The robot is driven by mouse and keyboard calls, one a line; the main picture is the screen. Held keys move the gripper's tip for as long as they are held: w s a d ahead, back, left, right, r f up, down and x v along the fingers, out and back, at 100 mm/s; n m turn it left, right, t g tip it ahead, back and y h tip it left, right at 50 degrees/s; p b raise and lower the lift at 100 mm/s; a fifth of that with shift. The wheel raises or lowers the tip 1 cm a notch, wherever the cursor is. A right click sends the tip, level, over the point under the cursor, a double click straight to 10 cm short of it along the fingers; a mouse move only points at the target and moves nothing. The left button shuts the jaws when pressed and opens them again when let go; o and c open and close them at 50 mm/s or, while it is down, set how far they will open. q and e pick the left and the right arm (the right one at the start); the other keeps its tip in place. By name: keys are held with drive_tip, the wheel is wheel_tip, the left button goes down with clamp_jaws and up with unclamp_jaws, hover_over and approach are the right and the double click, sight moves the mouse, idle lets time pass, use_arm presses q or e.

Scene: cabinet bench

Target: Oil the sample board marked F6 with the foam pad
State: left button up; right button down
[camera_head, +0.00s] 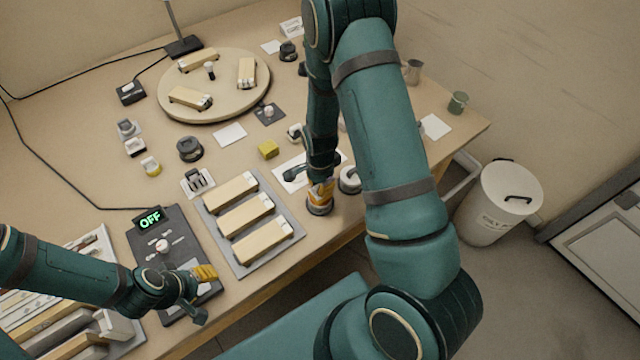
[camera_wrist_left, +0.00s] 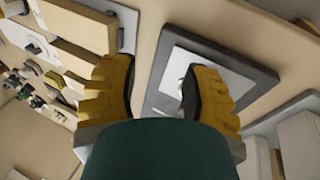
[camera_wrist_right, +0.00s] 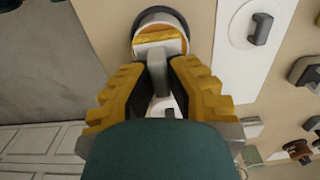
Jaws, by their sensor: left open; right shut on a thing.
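My right gripper (camera_head: 320,182) is shut on a grey handle (camera_wrist_right: 157,72), with an orange-and-white round piece (camera_wrist_right: 158,38) just beyond it. This sits at or over a dark round dish (camera_head: 319,209) near the bench's front edge; whether the handle carries the foam pad is hidden. Three pale sample boards (camera_head: 262,241) with white end tags lie on a grey tray (camera_head: 210,232). More boards (camera_head: 190,97) lie on a round turntable (camera_head: 172,109). I cannot read F6 on any. My left gripper (camera_head: 204,292) is open and empty above a dark panel (camera_head: 178,238).
The panel's display (camera_head: 149,218) reads OFF. A yellow block (camera_head: 268,149), a white round item (camera_head: 350,179) and small fixtures stand mid-bench. A rack of boards (camera_head: 60,335) is at lower left. A white bin (camera_head: 505,203) stands on the floor at right.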

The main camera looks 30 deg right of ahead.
sight(318, 185)
drive_tip(key=shift+r+p, duration=2.4)
drive_tip(key=shift+r, duration=0.9)
use_arm(q)
wheel_tip(318, 185, up, 5)
use_arm(e)
drive_tip(key=shift+a+n+b, duration=0.3)
use_arm(q)
drive_tip(key=f+b, duration=0.3)
drive_tip(key=f, duration=0.1)
drive_tip(key=f+b, duration=0.2)
drive_tip(key=shift+s+b, duration=0.3)
drive_tip(key=shift+f, duration=0.25)
use_arm(e)
drive_tip(key=a+r+n, duration=0.4)
drive_tip(key=a+n, duration=0.5)
drive_tip(key=n, duration=0.7)
drive_tip(key=shift+s, duration=0.15)
